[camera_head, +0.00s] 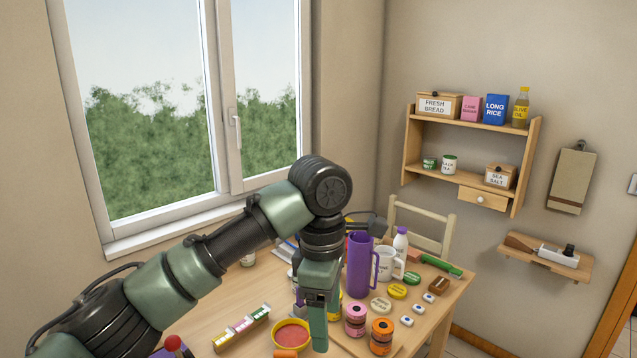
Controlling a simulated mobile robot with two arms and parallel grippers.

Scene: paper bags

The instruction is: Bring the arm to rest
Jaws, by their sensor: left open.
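My left arm (190,270) comes in from the lower left, rises to a black elbow joint and bends down over the wooden table. My left gripper (316,325) points down, open, beside a round yellow-rimmed bowl with red contents (291,333). Nothing shows between its fingers, though one finger is partly hidden. I cannot tell whether it touches the bowl. My right gripper is out of view.
A chair (421,225) stands behind. Bare tabletop (215,297) shows left.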

